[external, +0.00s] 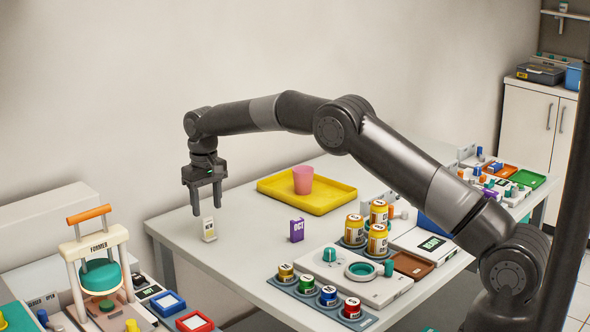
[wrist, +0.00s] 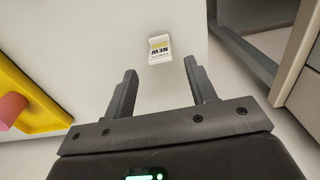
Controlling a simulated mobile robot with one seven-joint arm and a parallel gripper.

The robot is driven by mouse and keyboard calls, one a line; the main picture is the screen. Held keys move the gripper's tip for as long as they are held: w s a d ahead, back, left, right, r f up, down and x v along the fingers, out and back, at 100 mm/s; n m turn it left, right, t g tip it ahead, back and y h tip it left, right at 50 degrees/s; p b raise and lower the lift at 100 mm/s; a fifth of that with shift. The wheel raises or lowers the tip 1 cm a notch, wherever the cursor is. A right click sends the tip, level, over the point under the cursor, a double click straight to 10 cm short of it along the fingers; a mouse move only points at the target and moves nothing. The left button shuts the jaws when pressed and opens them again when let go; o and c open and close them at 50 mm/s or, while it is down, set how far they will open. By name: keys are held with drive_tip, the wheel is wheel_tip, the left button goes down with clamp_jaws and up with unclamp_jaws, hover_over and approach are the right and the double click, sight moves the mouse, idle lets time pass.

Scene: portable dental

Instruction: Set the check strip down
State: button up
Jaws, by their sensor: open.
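A small white card with a yellow band and dark lettering (external: 209,230), which looks like the check strip, stands on the white table near its left end.
The table (external: 245,255) around the card is clear.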

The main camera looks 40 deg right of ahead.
wheel_tip(320, 180, up, 5)
drive_tip(key=shift+r, duration=0.1)
drive_tip(key=s+d+r+t, duration=0.1)
drive_tip(key=s+d+r, duration=0.3)
drive_tip(key=s+r, duration=0.7)
drive_tip(key=s+d+r+t, duration=0.2)
drive_tip(key=s+d+r, duration=0.2)
drive_tip(key=s+r, duration=0.65)
drive_tip(key=s+d+r+t, duration=0.1)
drive_tip(key=s+d+r, duration=0.1)
drive_tip(key=s, duration=1.3)
drive_tip(key=s+d+f, duration=0.1)
drive_tip(key=s+f, duration=0.3)
drive_tip(key=s, duration=0.4)
drive_tip(key=s+d+f+t, duration=0.1)
drive_tip(key=s+f, duration=0.2)
drive_tip(key=s, duration=0.5)
drive_tip(key=shift+f+t, duration=0.3)
drive_tip(key=shift+f, duration=0.1)
